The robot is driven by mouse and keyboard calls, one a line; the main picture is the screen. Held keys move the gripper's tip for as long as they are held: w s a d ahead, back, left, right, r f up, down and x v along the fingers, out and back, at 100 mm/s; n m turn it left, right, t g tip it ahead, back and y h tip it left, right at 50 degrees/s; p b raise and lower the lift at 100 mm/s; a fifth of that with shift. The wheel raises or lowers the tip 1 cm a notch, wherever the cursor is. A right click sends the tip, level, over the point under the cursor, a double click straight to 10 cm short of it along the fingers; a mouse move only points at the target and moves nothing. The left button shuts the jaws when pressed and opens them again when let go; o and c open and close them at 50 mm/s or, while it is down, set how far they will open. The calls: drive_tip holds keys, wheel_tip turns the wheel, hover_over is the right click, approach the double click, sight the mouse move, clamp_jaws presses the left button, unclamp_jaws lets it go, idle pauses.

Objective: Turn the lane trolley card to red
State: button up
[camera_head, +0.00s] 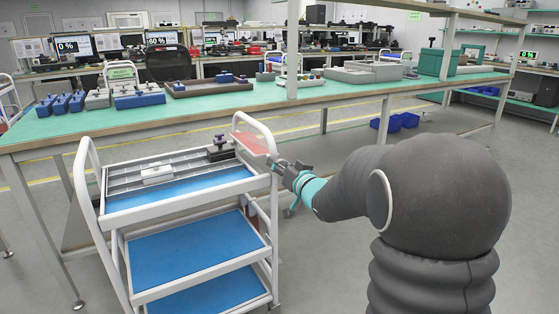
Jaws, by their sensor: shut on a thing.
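The lane trolley (88,205) has a white tube frame and blue shelves. The card (251,143) looks like a thin reddish, see-through panel inside the trolley's right end handle. My gripper (273,163) is at the lower right edge of this card, by the handle tube. It is shut on the card's edge, though the fingertips are small and partly merge with the tube. The face of the card seen from here looks red; its other side is hidden.
The trolley's top shelf holds a grey divided tray (125,186) and a dark knobbed part (220,150). A long green-topped bench (230,108) with several blue and grey fixtures stands behind. Blue bins (395,122) sit under it. Floor right of the trolley is partly clear.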

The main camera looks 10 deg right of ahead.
drive_tip(key=shift+m, duration=0.4)
drive_tip(key=o, duration=1.2)
drive_tip(key=shift+c, duration=0.2)
drive_tip(key=v, duration=1.2)
